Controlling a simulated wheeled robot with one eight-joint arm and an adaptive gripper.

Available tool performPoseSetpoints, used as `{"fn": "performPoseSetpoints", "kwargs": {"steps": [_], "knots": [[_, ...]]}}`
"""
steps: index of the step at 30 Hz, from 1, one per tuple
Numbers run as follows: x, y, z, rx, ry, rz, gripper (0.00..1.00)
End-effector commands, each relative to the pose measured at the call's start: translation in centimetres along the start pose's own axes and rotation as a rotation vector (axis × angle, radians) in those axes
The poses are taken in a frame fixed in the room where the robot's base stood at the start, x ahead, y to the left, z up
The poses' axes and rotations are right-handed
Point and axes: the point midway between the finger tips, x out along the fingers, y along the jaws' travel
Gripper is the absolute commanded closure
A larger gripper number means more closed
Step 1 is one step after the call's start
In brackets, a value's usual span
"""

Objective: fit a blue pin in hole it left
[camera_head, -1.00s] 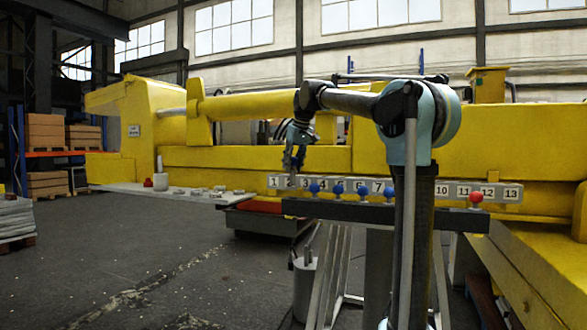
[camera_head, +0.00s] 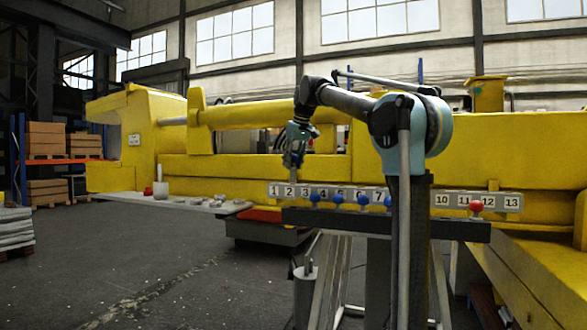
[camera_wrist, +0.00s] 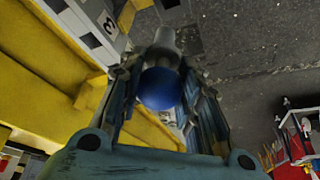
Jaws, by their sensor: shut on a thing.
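My gripper (camera_head: 293,163) is a little above the left end of the numbered rail (camera_head: 512,203), near numbers 2 and 3. In the wrist view my gripper (camera_wrist: 165,95) is shut on a blue pin (camera_wrist: 162,88). The pin's round blue head faces the camera and its grey shaft points away between the fingers. Several other blue pins, one of them here (camera_head: 363,203), stand in a row in front of the rail, right of my gripper. The holes cannot be made out in these views.
A red-headed pin (camera_head: 477,206) stands farther right on the dark bar (camera_head: 440,227). A grey shelf (camera_head: 130,198) at left holds a red item, a white cup and small grey parts. The large yellow boom (camera_head: 250,165) lies behind.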

Motion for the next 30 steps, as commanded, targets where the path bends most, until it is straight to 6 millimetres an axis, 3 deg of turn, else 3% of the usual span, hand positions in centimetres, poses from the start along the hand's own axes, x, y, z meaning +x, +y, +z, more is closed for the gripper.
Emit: {"fn": "performPoseSetpoints", "kwargs": {"steps": [18,30], "knots": [[-2.5,0.0,-1.1,0.000,0.000,0.000,0.99],[-2.1,0.2,-1.0,0.003,0.000,0.001,0.99]]}}
